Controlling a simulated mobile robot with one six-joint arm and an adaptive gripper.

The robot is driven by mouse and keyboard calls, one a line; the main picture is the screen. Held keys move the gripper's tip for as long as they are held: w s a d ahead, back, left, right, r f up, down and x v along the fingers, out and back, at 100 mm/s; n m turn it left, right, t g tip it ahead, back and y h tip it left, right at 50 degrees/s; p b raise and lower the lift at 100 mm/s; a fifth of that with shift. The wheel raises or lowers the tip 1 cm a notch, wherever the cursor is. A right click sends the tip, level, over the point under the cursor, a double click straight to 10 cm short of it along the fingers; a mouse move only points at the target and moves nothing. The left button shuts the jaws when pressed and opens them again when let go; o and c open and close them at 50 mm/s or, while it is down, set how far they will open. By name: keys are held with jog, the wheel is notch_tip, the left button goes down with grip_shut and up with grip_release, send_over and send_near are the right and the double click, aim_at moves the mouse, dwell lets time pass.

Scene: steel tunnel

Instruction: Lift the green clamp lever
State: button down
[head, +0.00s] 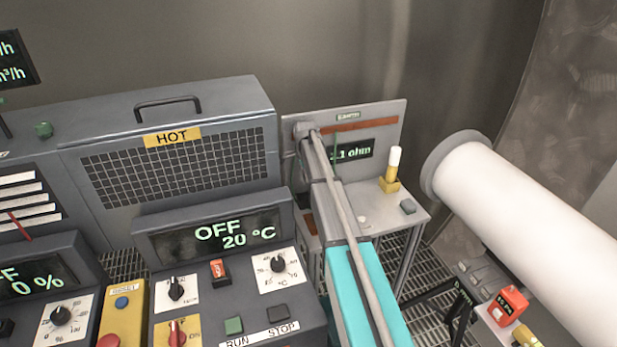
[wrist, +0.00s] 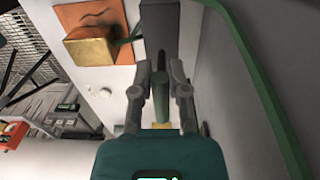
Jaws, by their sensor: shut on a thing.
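In the wrist view my gripper (wrist: 159,72) has its two grey fingers on either side of a dark green upright bar, the green clamp lever (wrist: 160,88), and is shut on it. The lever's far end lies near a dark grey block (wrist: 159,25). Its near end is partly hidden by my gripper's body. In the head view my arm reaches to the small grey bench with a back panel (head: 385,119). The lever is not clear in that view, hidden by my arm.
The panel carries a copper bar (head: 365,139) and an ohm display (head: 360,150). A white-topped yellow post (head: 392,170) stands on the bench. A brass block (wrist: 90,46) and green cable (wrist: 262,85) lie close to my gripper.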

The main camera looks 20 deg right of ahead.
jog(key=shift+w, duration=0.2)
jog(key=c, duration=0.6)
grip_release()
jog(key=shift+s, duration=0.1)
